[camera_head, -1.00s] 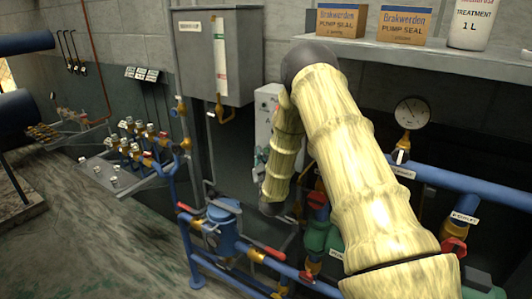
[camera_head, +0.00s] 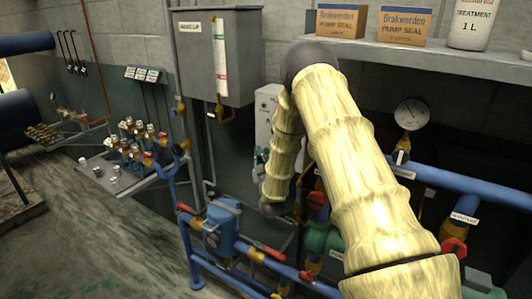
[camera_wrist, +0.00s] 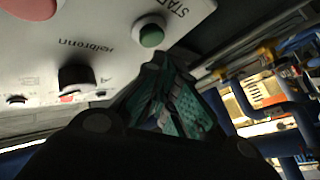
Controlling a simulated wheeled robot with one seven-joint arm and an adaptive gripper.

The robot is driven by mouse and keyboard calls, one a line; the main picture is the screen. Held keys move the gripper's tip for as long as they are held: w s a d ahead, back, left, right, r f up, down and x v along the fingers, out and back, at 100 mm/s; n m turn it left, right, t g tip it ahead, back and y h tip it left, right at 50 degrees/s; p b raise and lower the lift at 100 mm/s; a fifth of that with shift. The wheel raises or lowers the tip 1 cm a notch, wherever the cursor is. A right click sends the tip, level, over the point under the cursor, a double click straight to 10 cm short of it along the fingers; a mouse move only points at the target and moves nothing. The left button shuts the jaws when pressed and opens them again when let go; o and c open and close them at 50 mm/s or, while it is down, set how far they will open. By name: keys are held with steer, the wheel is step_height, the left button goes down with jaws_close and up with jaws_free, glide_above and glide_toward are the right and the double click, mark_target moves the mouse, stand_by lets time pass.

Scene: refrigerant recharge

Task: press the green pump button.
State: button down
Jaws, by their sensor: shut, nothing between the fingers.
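The green pump button (camera_wrist: 151,36) is a round knob in a pale collar on a white panel, at the upper middle of the wrist view, beside the lettering "START". My gripper (camera_wrist: 160,60) is shut and empty, with its dark fingertips just below the button in the picture. I cannot tell whether they touch it. In the head view the white control box (camera_head: 266,112) hangs on the wall, partly hidden behind my arm. The button and my fingertips cannot be made out there.
A large red button (camera_wrist: 32,6) and a black knob (camera_wrist: 75,77) are on the same panel. A grey cabinet (camera_head: 219,55) hangs left of the box. Blue pipes (camera_head: 440,178) with valves run below and right. A shelf (camera_head: 430,55) with boxes is above.

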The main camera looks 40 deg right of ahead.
steer(key=shift+w+d, duration=0.1)
steer(key=shift+d, duration=0.05)
steer(key=shift+d, duration=0.2)
stand_by(0.3)
steer(key=shift+w+d+b, duration=0.25)
steer(key=shift+d+b, duration=0.2)
steer(key=shift+b, duration=0.05)
stand_by(1.2)
steer(key=shift+s+a, duration=0.35)
steer(key=shift+a, duration=0.5)
steer(key=shift+s+a+b, duration=0.15)
steer(key=shift+s+a, duration=0.15)
steer(key=shift+a, duration=0.45)
steer(key=shift+s+a+b, duration=0.2)
steer(key=shift+s+a, duration=0.15)
steer(key=shift+a, duration=0.45)
steer(key=shift+s+a+b, duration=0.15)
steer(key=shift+s+a, duration=0.15)
steer(key=shift+a, duration=0.45)
